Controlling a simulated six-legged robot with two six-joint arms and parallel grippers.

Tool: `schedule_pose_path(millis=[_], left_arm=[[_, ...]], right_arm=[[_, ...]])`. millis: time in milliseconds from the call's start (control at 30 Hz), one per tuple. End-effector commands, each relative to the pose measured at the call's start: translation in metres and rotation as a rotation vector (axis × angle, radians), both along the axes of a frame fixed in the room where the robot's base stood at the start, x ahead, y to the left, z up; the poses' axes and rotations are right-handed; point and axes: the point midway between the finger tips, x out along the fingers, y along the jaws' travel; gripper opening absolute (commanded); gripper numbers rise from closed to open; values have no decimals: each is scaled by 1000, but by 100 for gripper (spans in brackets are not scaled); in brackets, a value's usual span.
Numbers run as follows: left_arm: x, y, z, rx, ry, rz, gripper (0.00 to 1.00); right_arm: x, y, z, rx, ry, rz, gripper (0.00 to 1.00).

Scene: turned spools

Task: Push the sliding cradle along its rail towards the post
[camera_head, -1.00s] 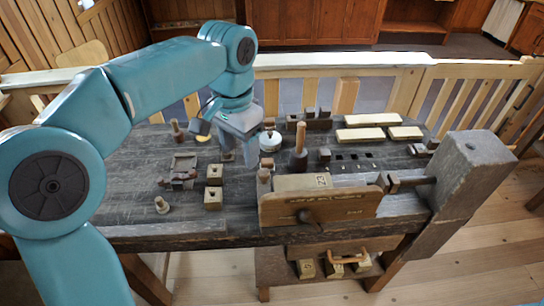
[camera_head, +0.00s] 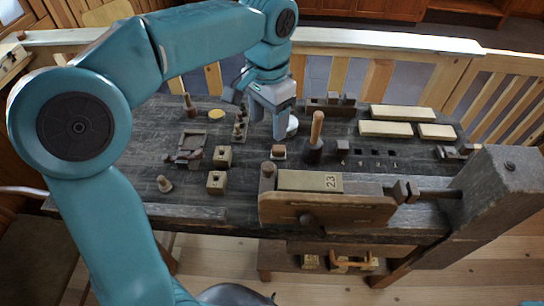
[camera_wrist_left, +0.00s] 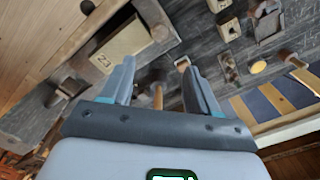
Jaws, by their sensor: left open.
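I cannot tell for sure which part is the sliding cradle. One candidate is a small dark frame (camera_head: 191,146) at the bench's left; it also shows in the left wrist view (camera_wrist_left: 266,20). A large wooden post (camera_head: 485,200) stands at the bench's right end, with a dark screw (camera_head: 430,193) reaching from it towards a board (camera_head: 325,211) and a block marked 23 (camera_head: 308,180). My left gripper (camera_head: 268,124) is open and empty above the bench's middle, fingers pointing down, apart from these parts. It also shows in the left wrist view (camera_wrist_left: 160,72). My right gripper is out of view.
A tall wooden-handled tool (camera_head: 316,138) stands right of my gripper. A white round thing (camera_head: 292,126) is partly hidden behind it. Small square blocks (camera_head: 222,156) and turned spools (camera_head: 164,184) stand at the left. Pale bars (camera_head: 402,113) lie at the back right.

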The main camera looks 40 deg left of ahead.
Motion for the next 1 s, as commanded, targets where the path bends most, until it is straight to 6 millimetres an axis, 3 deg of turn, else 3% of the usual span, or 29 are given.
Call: schedule_pose_path(millis=[300, 500, 700, 1000], left_arm=[[-3, -1, -77, 0, 5, 1, 60], [-1, -1, -116, 0, 5, 0, 60], [1, -2, -135, 0, 1, 0, 60], [2, -2, -138, 0, -1, 0, 60]], right_arm=[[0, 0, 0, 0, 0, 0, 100], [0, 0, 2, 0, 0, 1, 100], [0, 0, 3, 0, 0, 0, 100], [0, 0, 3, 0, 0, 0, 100]])
